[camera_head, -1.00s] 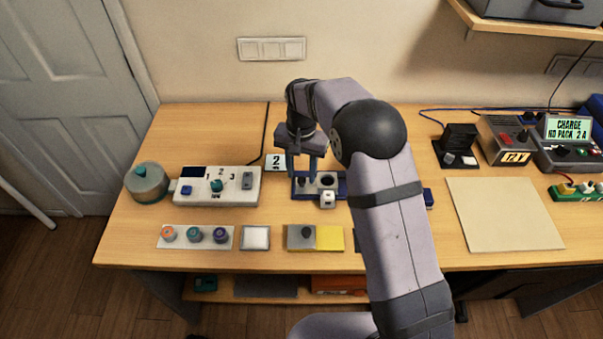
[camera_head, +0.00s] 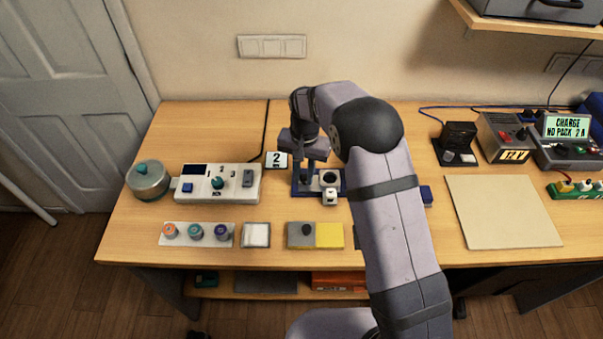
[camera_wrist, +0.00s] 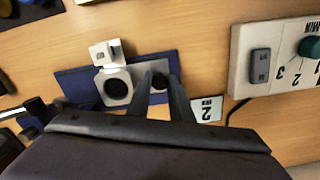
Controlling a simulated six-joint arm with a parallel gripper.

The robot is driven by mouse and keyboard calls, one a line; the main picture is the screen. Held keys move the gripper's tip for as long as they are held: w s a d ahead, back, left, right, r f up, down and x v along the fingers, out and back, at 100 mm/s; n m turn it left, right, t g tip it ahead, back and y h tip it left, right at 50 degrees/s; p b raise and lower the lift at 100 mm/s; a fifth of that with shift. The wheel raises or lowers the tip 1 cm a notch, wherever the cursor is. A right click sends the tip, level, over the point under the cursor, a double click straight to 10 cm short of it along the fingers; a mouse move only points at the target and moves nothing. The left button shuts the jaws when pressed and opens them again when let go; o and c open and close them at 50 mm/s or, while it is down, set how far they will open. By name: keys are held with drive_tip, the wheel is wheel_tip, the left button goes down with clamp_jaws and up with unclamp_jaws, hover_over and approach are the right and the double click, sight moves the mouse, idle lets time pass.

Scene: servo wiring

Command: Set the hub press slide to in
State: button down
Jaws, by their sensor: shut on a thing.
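The hub press is a blue plate carrying a white block (camera_head: 330,196) with a dark round hole and a pale slide strip beside it. In the wrist view its blue base (camera_wrist: 77,88) and the white block (camera_wrist: 116,86) show to the left of my fingers. My gripper (camera_head: 304,180) is down at the left part of the press. In the wrist view my gripper (camera_wrist: 160,82) is shut on a small dark knob (camera_wrist: 159,80) on the pale strip, with one finger on each side. My fingers hide part of the strip.
A card marked 2 (camera_head: 276,160) stands just left of the press. A white control box (camera_head: 217,184) with a teal dial is further left. A grey and yellow block (camera_head: 329,235) lies in front. A bare beige mat (camera_head: 502,212) is at right.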

sight(334, 180)
drive_tip(key=d, duration=0.8)
drive_tip(key=shift+d, duration=0.25)
drive_tip(key=c, duration=1.6)
unclamp_jaws()
drive_tip(key=shift+d, duration=0.15)
wheel_tip(334, 180, up, 7)
drive_tip(key=b, duration=0.2)
drive_tip(key=shift+b, duration=0.3)
drive_tip(key=shift+r, duration=0.2)
